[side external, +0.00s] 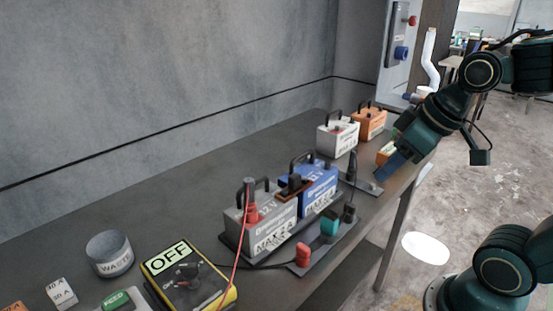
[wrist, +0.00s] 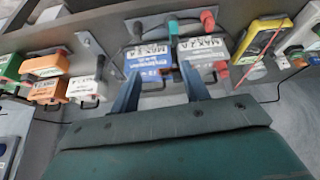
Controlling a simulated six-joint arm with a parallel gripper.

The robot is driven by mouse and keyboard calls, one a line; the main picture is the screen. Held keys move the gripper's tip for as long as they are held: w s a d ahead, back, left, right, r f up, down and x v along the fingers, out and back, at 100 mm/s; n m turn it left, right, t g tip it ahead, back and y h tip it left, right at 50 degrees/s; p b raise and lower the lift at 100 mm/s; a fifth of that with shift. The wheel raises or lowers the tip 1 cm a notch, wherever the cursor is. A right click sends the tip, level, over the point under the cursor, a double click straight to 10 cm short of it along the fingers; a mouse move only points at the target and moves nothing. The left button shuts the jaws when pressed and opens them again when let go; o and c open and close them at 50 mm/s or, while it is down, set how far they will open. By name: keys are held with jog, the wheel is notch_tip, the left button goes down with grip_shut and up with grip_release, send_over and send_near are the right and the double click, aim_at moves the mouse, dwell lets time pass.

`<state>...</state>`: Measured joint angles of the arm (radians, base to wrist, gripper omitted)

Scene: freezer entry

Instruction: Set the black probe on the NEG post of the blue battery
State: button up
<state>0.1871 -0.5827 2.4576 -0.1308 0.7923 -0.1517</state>
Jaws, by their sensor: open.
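The blue battery (side external: 317,196) stands on a dark tray beside a grey battery (side external: 275,232). A dark block on a brown strip (side external: 293,188) sits at the blue battery's top. What looks like the black probe (side external: 351,166) stands upright on a grey plate (side external: 368,187), right of the blue battery. A red probe (side external: 251,203) with a red lead stands on the grey battery. My gripper (side external: 388,170) is apart from them, right of the upright black piece. In the wrist view its open, empty blue fingers (wrist: 160,72) frame the blue battery (wrist: 150,64). The NEG marking is unreadable.
A yellow meter (side external: 208,292) marked OFF lies front left, near a waste cup (side external: 109,258). Black, teal (side external: 329,225) and red pieces line the tray's front. White (side external: 337,139) and orange (side external: 370,122) batteries stand behind. The bench is clear along the wall.

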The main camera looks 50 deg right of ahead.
jog(key=w+d+f, duration=0.2)
jog(key=w+d, duration=0.3)
jog(key=w, duration=0.1)
jog(key=t+y, duration=0.1)
jog(key=t, duration=0.2)
send_near(350, 164)
jog(key=s+d+r, duration=0.1)
jog(key=s+d, duration=0.1)
jog(key=shift+a+r+n, duration=0.15)
jog(key=shift+a+n, duration=0.15)
jog(key=shift+n, duration=0.1)
jog(key=shift+w, duration=0.1)
jog(key=shift+x, duration=4.25)
jog(key=shift+w+a, duration=0.15)
jog(key=shift+x, duration=2.5)
jog(key=shift+w+r, duration=0.1)
jog(key=shift+w, duration=0.05)
